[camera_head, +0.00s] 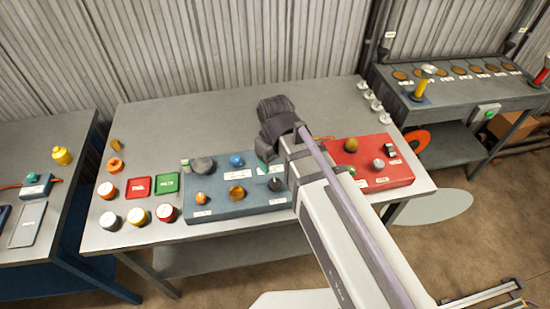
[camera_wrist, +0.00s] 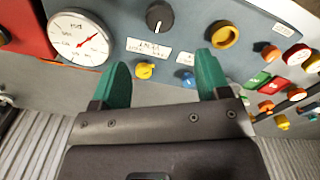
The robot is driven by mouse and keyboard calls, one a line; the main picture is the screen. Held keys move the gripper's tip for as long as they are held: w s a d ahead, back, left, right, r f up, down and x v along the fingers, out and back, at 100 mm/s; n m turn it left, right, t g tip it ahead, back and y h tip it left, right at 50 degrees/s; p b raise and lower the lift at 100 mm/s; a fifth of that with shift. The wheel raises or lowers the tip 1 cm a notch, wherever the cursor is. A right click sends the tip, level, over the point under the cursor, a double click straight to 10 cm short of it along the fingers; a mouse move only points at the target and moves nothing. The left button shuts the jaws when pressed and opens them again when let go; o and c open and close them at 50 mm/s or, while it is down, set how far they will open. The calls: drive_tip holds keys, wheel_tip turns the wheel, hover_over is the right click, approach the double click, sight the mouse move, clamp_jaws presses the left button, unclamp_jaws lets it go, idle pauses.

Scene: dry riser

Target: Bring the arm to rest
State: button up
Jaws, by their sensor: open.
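My gripper shows in the wrist view (camera_wrist: 161,82) with two green fingers spread apart and no object held between them. A small yellow knob (camera_wrist: 145,70) and a blue knob (camera_wrist: 188,79) on the blue-grey panel appear between the fingers in that view; contact cannot be told. In the head view my arm reaches from the lower right over the table, and a green fingertip (camera_head: 262,168) shows over the blue-grey panel (camera_head: 215,207). The arm hides part of that panel and the left edge of the red panel (camera_head: 385,175).
A white gauge with a red needle (camera_wrist: 80,38) is close to the left finger in the wrist view. Side benches flank the table. The table's back strip is mostly clear.

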drive_tip(key=shift+f, duration=0.1)
drive_tip(key=s+d+m, duration=0.2)
drive_tip(key=d+m, duration=0.1)
drive_tip(key=d, duration=0.4)
drive_tip(key=s+d+m, duration=0.2)
drive_tip(key=d+m, duration=0.2)
drive_tip(key=d, duration=0.3)
drive_tip(key=shift+s+d, duration=0.25)
drive_tip(key=shift+s, duration=0.05)
idle(0.8)
